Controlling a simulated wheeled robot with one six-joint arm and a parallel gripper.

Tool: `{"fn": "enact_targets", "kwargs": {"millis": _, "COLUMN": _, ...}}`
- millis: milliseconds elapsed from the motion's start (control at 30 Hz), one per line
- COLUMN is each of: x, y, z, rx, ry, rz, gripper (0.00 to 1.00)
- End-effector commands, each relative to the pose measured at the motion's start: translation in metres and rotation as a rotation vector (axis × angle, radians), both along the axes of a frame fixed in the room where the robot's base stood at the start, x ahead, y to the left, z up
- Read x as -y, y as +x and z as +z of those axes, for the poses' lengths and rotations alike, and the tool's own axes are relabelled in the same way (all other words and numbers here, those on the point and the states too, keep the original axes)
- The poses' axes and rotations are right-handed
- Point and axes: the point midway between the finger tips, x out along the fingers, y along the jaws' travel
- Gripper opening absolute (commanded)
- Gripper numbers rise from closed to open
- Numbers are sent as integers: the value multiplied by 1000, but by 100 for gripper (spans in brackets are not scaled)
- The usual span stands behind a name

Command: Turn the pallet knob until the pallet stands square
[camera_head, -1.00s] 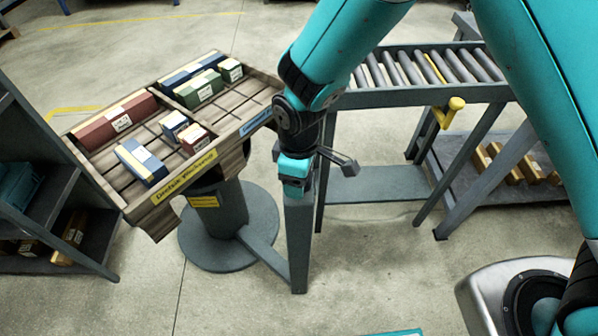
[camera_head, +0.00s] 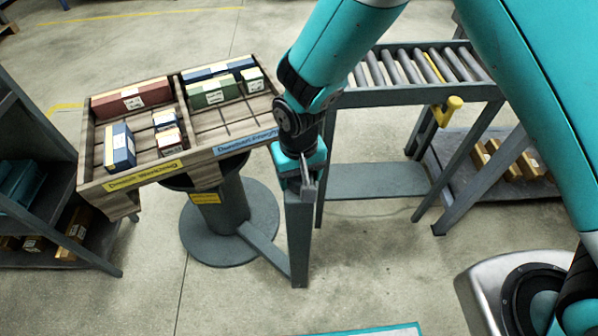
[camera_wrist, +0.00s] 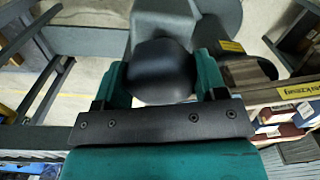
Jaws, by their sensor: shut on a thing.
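The wooden pallet (camera_head: 235,122) sits on a round grey pedestal (camera_head: 212,215) at the left of the head view. It carries several boxes and stands slightly slanted in the picture, its front edge rising to the right. My gripper (camera_head: 303,166) is at the top of a grey post (camera_head: 299,235) just right of the pallet. In the wrist view, the dark rounded knob (camera_wrist: 160,75) sits between the two teal fingers of my gripper, which are shut on it. In the head view the knob is mostly hidden by my gripper.
A roller conveyor (camera_head: 420,95) with a yellow handle (camera_head: 447,110) stands behind and right of my gripper. A grey shelf (camera_head: 45,215) stands at the left, close to the pallet's front left corner. The floor in front of the pedestal is clear.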

Motion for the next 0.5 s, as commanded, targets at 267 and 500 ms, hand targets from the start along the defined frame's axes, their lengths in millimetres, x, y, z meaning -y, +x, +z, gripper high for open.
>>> {"fn": "enact_targets", "kwargs": {"millis": 267, "x": 0, "y": 2, "z": 1, "rx": 4, "ry": 1, "rz": -264, "gripper": 42}}
{"fn": "enact_targets", "kwargs": {"millis": 500, "x": 0, "y": 2, "z": 1, "rx": 4, "ry": 1, "rz": -476, "gripper": 42}}
